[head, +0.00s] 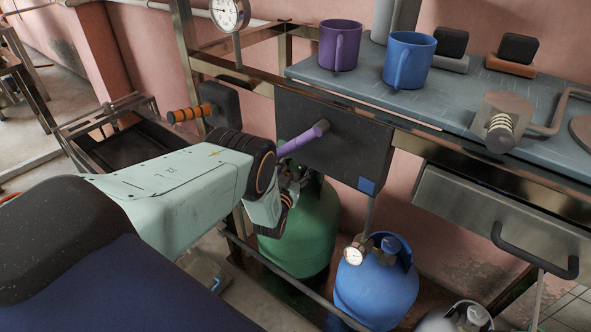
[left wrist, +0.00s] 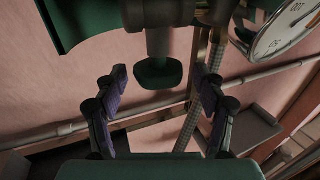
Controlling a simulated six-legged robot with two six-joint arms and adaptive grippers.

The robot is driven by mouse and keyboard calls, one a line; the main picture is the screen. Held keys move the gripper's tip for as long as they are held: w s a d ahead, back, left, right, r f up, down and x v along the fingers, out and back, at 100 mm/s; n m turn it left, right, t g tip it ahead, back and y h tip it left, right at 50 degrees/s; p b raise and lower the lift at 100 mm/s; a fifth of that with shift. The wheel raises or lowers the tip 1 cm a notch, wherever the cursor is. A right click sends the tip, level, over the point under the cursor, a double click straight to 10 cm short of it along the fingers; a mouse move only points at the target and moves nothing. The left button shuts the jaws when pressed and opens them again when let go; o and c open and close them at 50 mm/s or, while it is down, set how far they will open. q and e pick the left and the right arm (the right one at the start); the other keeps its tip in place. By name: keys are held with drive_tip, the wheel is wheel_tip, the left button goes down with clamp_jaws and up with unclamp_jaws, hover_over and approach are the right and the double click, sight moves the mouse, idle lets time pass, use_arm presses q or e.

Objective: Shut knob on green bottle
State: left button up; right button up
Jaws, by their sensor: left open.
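The green bottle (head: 312,226) stands below the counter in the head view, its top partly hidden by my left arm and the dark panel. In the left wrist view a dark green knob (left wrist: 158,74) sits on a grey stem, between the fingertips and apart from both. My left gripper (left wrist: 163,80) is open, with a finger on each side of the knob. In the head view my left wrist is close to the bottle's top, and the fingers are mostly hidden there. My right gripper is not in view.
A blue bottle (head: 376,290) with a gauge stands right of the green one. A dark panel (head: 335,135) with a purple lever (head: 303,139) hangs just above. A metal rail (head: 290,277) runs in front of the bottles. Purple and blue mugs (head: 408,60) stand on the counter.

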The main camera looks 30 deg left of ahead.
use_arm(q)
drive_tip(key=c, duration=1.1)
